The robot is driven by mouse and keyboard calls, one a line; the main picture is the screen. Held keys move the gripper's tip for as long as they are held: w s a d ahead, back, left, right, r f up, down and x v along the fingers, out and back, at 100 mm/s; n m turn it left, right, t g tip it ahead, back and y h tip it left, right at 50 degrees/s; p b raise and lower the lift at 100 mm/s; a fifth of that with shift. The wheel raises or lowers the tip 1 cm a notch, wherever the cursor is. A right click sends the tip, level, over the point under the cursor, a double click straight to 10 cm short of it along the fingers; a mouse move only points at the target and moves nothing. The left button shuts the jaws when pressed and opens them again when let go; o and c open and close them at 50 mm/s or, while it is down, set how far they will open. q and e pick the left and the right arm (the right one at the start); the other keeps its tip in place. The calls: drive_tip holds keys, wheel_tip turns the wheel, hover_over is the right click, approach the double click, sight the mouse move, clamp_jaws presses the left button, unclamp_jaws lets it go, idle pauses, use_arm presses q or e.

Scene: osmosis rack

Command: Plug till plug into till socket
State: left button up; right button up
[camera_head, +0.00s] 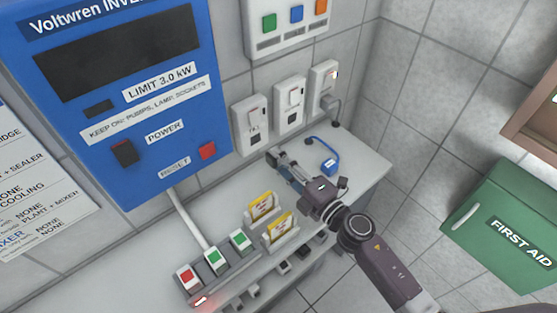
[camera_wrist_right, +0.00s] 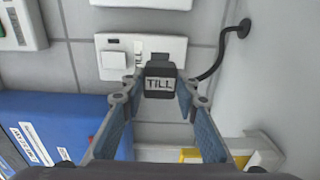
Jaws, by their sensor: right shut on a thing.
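My right gripper (camera_head: 274,158) reaches up and left over the white ledge, just below the left wall socket in the head view. In the right wrist view my right gripper (camera_wrist_right: 158,90) is shut on the till plug (camera_wrist_right: 160,82), a black block marked TILL held between the fingertips. A white socket plate (camera_wrist_right: 112,43) with a switch and a partly hidden TILL label is behind the plug. The plug covers part of this plate; I cannot tell whether they touch. The plug is too small to make out in the head view. My left gripper is not in view.
Wall sockets (camera_head: 289,101) stand in a row beside the blue inverter (camera_head: 105,135); the right one has a grey plug (camera_head: 331,104). A green first aid box (camera_head: 505,215) is right.

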sight(255, 139)
drive_tip(key=shift+x, duration=3)
drive_tip(key=shift+b, duration=0.3)
drive_tip(key=shift+w+a, duration=0.3)
drive_tip(key=o, duration=1.2)
drive_tip(key=shift+c, duration=0.2)
drive_tip(key=shift+d, duration=0.1)
